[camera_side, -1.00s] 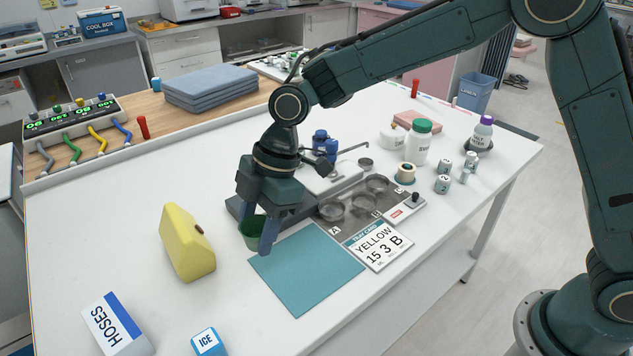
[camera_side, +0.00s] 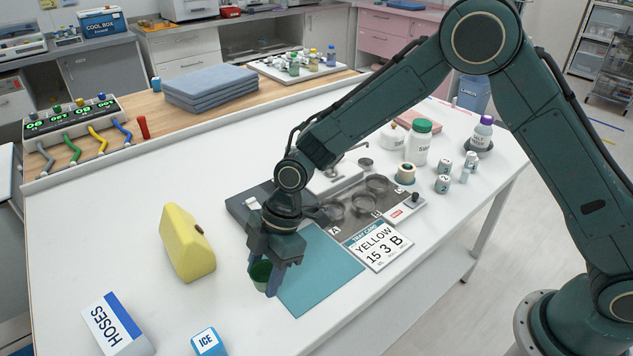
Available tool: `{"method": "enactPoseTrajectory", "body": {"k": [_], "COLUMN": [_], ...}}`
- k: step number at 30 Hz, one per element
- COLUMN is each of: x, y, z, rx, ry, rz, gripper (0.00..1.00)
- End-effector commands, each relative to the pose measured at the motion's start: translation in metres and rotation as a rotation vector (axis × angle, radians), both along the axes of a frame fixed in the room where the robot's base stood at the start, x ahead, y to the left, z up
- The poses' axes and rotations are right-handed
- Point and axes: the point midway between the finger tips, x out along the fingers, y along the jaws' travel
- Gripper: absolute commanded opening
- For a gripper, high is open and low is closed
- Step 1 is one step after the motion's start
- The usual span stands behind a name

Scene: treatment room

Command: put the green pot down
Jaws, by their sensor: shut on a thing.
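The green pot (camera_side: 261,273) is a small dark green cup, seen between the fingers of my gripper (camera_side: 264,279). My gripper is shut on it and points down. The pot looks upright, and the fingers hide part of it. It is at the left edge of the teal mat (camera_side: 325,280). I cannot tell whether its base touches the surface or hangs a little above it.
A yellow sponge-like block (camera_side: 187,243) stands to the left of my gripper. The ICE box (camera_side: 208,342) and HOSES box (camera_side: 117,325) lie toward the front. A tray card (camera_side: 379,246) and a dark tray with round dishes (camera_side: 335,228) are to the right. The mat is clear.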

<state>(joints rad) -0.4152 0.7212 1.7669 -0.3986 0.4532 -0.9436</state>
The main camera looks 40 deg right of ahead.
Motion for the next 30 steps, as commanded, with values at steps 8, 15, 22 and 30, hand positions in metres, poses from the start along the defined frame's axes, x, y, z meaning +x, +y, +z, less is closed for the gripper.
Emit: {"method": "enactPoseTrajectory", "body": {"k": [8,15,22,30], "x": [-0.001,0.000,0.000,0.000], "y": [0.000,0.000,0.000,0.000], "z": [-0.031,-0.037,-0.038,-0.044], "rx": [-0.001,0.000,0.000,0.000], "ry": [0.002,0.000,0.000,0.001], "rz": [0.000,0.000,0.000,0.000], "gripper": [0.26,0.26,0.26,0.26]}}
